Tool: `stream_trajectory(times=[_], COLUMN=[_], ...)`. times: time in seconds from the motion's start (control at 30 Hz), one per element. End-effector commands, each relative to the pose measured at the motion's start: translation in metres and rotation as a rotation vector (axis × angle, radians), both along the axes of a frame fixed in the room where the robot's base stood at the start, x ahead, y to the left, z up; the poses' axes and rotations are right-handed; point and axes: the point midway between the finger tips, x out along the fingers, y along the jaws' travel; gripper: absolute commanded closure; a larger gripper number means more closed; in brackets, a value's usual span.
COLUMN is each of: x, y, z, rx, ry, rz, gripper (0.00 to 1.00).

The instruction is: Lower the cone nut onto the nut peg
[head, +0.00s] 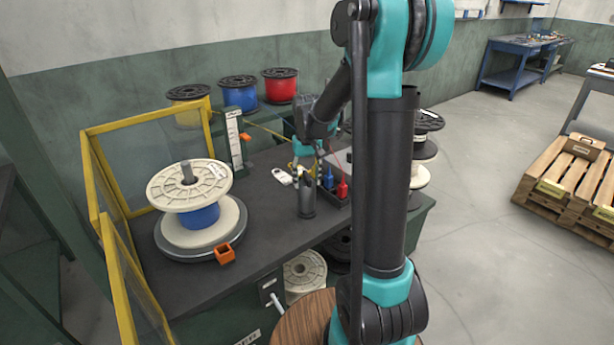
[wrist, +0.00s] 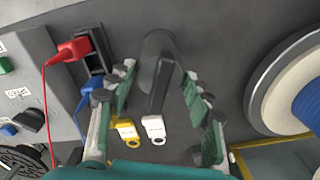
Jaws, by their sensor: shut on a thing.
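My gripper (head: 306,168) hangs over the workbench, near its right end.
A white spool (head: 190,184) with blue winding stands on a round base at the left. A holder with a red plug (head: 342,190) and a blue plug (head: 328,178) is close on the right. White (wrist: 153,128) and yellow (wrist: 126,128) tags lie nearby. A yellow-framed guard (head: 95,190) edges the left.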

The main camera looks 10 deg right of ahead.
Motion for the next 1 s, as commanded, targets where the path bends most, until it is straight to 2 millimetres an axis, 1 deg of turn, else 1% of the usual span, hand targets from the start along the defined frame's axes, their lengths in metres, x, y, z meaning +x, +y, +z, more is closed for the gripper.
stream_trajectory(times=[0.77,0.8,0.93,0.97,1.0], x=[0.0000,0.0000,-0.0001,-0.0001,-0.0001], y=[0.0000,0.0000,0.0000,0.0000,0.0000], z=[-0.0072,-0.0072,-0.0072,-0.0072,-0.0072], rx=[0.000,0.000,0.000,0.000,0.000], ry=[0.000,0.000,0.000,0.000,0.000], rz=[0.000,0.000,0.000,0.000,0.000], gripper=[1.00,0.45,0.28,0.25,0.25])
